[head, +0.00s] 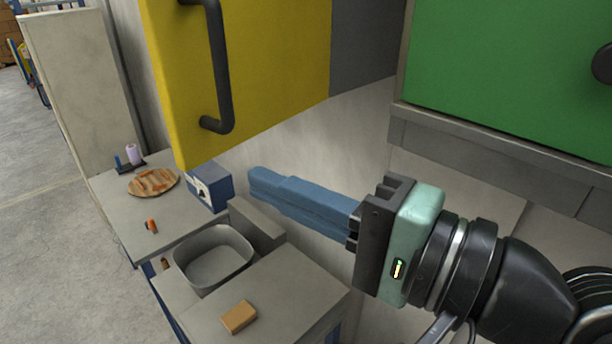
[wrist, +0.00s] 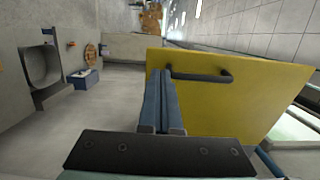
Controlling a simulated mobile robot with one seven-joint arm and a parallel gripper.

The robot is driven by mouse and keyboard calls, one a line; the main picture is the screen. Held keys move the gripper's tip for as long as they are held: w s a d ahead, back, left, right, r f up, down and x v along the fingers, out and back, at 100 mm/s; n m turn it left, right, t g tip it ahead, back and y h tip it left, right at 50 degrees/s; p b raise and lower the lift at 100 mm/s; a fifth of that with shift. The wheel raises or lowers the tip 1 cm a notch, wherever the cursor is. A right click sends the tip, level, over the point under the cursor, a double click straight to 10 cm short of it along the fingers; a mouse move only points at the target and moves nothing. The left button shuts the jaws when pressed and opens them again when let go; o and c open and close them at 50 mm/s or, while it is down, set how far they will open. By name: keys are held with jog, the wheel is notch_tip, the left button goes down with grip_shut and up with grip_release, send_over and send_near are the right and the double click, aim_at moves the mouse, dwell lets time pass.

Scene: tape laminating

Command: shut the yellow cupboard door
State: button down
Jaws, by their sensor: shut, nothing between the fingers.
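The yellow cupboard door (head: 270,75) stands open at the top of the head view, swung out from the wall. Its dark bar handle (head: 220,75) is near the free edge. The door fills the right of the wrist view (wrist: 245,105), with its handle (wrist: 200,76) near the top. My gripper (head: 254,180) has long blue fingers, shut together and empty. In the head view it appears just below the door's lower edge. In the wrist view the fingers (wrist: 160,74) overlap the door's left edge; I cannot tell whether they touch it.
A green cupboard front (head: 510,75) is at the right. Below is a counter with a sink basin (head: 213,258), a blue box (head: 210,188), a round wooden board (head: 153,182) and a tan block (head: 239,317). Open floor (head: 50,230) lies at the left.

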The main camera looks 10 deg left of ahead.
aim_at(186, 150)
jog(key=p+x, duration=0.3)
jog(key=x, duration=0.5)
jog(key=shift+s+r, duration=0.1)
jog(key=shift+r, duration=0.1)
jog(key=shift+w+a+f, duration=0.15)
jog(key=shift+w+a, duration=0.15)
jog(key=shift+a, duration=0.15)
